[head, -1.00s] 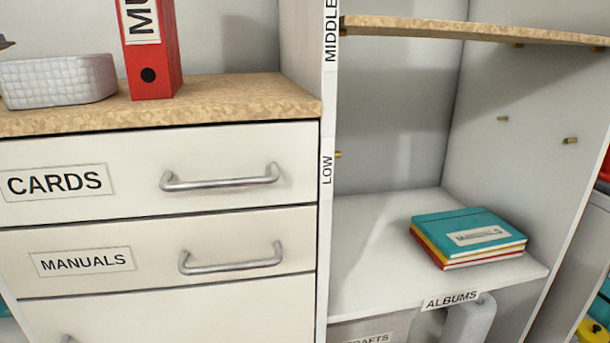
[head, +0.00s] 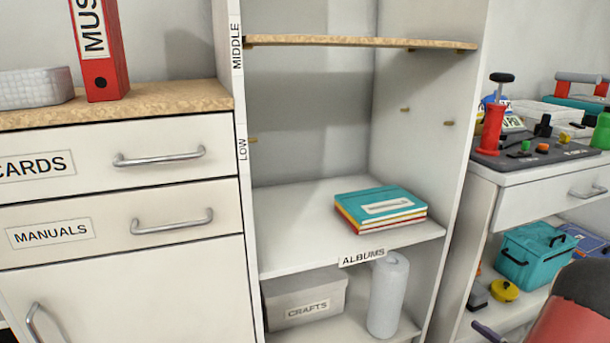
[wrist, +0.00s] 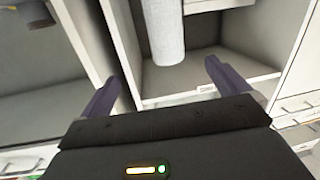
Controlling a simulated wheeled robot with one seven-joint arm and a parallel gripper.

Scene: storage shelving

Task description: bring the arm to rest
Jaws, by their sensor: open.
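My gripper (wrist: 165,88) is open in the wrist view, with its two dark fingers spread apart and nothing between them. Beyond the fingers are a pale cylinder (wrist: 163,30) and a white shelf compartment (wrist: 205,72). In the head view, part of my arm (head: 575,315) shows at the lower right corner, dark and red. The gripper's fingers are not clearly visible there, apart from a small dark tip at the bottom edge.
A stack of albums (head: 380,206) lies on the low shelf (head: 290,225). Below stand a CRAFTS box (head: 303,300) and a grey roll (head: 388,295). Closed drawers (head: 120,150) are on the left. A cabinet (head: 540,195) with a teal box (head: 530,255) is on the right.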

